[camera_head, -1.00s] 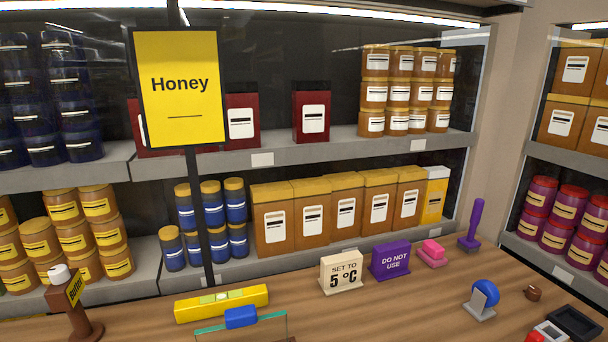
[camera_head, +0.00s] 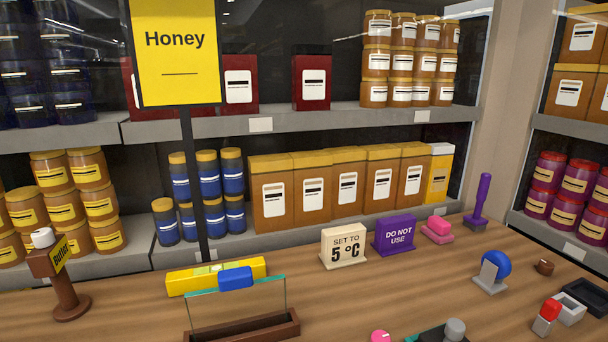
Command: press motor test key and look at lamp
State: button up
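No part is clearly a vacuum pump, a motor test key or a lamp in the camera_head view. A red-topped grey block (camera_head: 547,316) stands at the lower right of the wooden table. A blue ball on a grey stand (camera_head: 492,271) is behind it to the left. A pink round piece (camera_head: 380,336) and a dark item with a grey knob (camera_head: 453,330) are cut off by the bottom edge. I cannot tell whether any of these is the key or the lamp. My gripper is not in view.
On the table (camera_head: 340,290) are a "SET TO 5 °C" sign (camera_head: 343,246), a "DO NOT USE" sign (camera_head: 394,235), a yellow level (camera_head: 190,280), a glass pane in a brown base (camera_head: 240,328), and a "Butter" post (camera_head: 65,275). Stocked shelves (camera_head: 300,119) stand behind.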

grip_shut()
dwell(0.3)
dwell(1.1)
